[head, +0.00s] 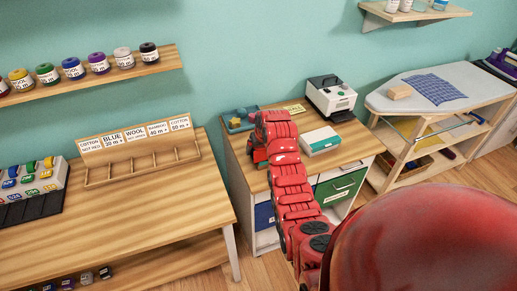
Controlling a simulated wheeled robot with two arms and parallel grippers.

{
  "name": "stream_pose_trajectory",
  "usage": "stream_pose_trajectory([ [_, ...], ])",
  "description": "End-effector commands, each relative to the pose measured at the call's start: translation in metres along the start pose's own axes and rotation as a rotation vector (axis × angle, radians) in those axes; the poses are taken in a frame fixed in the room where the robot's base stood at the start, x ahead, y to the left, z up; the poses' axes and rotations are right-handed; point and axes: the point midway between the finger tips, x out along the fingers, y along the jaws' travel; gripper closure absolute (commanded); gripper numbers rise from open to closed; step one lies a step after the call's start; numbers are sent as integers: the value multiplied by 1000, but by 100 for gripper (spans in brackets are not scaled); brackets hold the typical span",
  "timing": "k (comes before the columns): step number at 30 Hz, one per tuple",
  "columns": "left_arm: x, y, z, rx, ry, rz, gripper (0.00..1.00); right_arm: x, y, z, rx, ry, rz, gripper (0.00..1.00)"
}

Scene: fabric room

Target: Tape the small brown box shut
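The fingers are hidden or too small to read. My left gripper is out of view.
The desk (352,143) also bears a white and black machine (330,96), a teal and white box (320,141) and a yellow card (294,109). A wooden table (150,215) with a labelled rack stands left. The ironing board (460,78) has shelves below.

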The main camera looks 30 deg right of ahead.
Motion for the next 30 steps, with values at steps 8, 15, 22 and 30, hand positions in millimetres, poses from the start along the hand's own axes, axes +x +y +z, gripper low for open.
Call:
stream_pose_trajectory([
  [8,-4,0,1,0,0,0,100,1,0,1,0,-1,-1,83],
  [15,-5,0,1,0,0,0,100,1,0,1,0,-1,-1,83],
  [22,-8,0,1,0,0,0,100,1,0,1,0,-1,-1,83],
  [30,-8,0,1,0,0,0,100,1,0,1,0,-1,-1,83],
])
